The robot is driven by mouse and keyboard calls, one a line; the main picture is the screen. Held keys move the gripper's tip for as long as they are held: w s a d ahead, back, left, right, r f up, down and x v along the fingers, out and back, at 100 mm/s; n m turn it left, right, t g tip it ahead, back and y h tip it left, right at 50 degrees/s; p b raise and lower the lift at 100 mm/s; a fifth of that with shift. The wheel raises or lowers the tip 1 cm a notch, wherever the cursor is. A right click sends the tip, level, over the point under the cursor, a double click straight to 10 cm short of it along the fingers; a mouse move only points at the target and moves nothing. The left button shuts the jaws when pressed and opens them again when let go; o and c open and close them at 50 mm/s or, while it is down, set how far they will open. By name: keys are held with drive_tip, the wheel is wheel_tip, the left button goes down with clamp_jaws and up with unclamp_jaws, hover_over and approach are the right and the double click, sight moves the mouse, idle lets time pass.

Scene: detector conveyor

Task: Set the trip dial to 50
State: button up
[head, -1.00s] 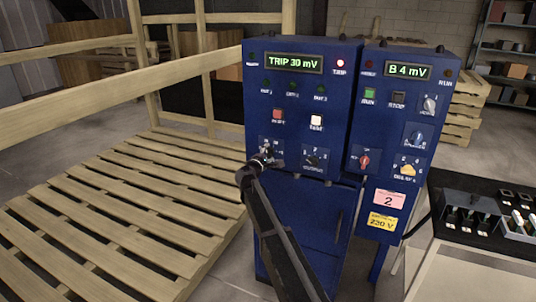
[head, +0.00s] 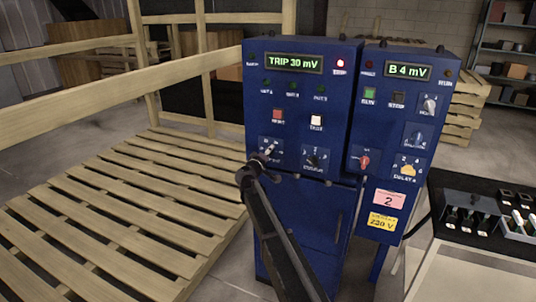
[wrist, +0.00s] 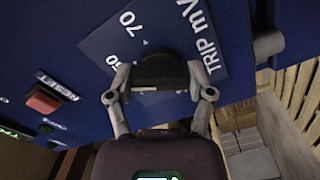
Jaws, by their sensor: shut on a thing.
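The trip dial's blue plate (wrist: 190,20) fills the upper middle of the wrist view, turned on its side, with "70" and "TRIP mV" readable and another number partly hidden. Its dark knob (wrist: 160,72) sits between my gripper's fingers (wrist: 160,88), which are shut on it. The knob's pointer cannot be made out. In the head view my gripper (head: 267,152) is at the dial plate (head: 265,143) at the lower left of the left blue cabinet (head: 260,95). The display (head: 294,64) reads "TRIP 30 mV".
A red reset button (head: 277,116) and a white button (head: 316,120) sit above the dial. Another dial (head: 314,158) is close to its right. The right blue cabinet (head: 384,125) has more knobs and a "B 4 mV" display. A wooden pallet (head: 120,205) lies at left.

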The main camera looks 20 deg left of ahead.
drive_tip(key=shift+w, duration=0.1)
idle(0.4)
drive_tip(key=o, duration=1.1)
drive_tip(key=s, duration=1.2)
